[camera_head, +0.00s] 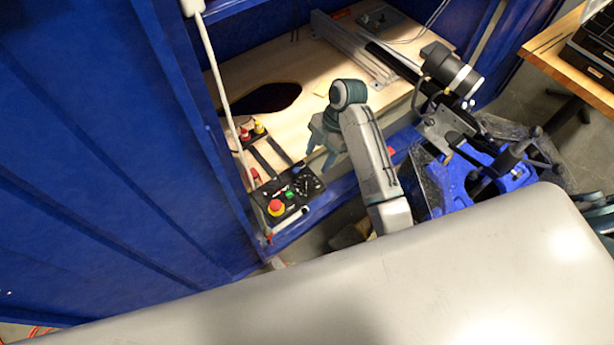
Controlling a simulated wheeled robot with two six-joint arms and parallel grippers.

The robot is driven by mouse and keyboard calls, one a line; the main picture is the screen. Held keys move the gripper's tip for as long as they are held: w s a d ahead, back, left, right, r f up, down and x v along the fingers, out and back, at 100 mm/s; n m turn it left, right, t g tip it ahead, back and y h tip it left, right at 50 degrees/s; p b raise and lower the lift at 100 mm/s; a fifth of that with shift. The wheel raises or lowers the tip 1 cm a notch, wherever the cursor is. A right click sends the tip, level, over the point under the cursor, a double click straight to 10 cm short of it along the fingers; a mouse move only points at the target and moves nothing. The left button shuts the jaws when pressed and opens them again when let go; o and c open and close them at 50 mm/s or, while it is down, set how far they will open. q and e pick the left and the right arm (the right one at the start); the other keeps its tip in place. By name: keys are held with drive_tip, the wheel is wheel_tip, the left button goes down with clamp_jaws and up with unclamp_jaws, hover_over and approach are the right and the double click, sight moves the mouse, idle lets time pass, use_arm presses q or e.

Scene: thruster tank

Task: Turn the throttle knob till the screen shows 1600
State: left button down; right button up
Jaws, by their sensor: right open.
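A black control box (296,186) sits on the front edge of the wooden bench inside the blue tank. It carries a red mushroom button on a yellow ring (276,207), a green button (288,194) and a dark area with white markings. I cannot make out which part is the throttle knob. No lit screen or number can be read. My right gripper (320,158) is open and points down, just above and to the right of the control box, apart from it. My left gripper is not in view.
A wooden bench top (310,75) with a dark oval opening (268,98) lies behind the box. A thin white pole (219,85) rises nearby. A blue clamp-like rig (470,170) stands at right.

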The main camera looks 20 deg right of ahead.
sight(307, 181)
drive_tip(key=b+x, duration=0.5)
drive_tip(key=x, duration=0.1)
drive_tip(key=shift+f, duration=0.4)
drive_tip(key=shift+a+f, duration=0.25)
drive_tip(key=shift+f, duration=0.05)
drive_tip(key=shift+x, duration=0.8)
drive_tip(key=c, duration=1)
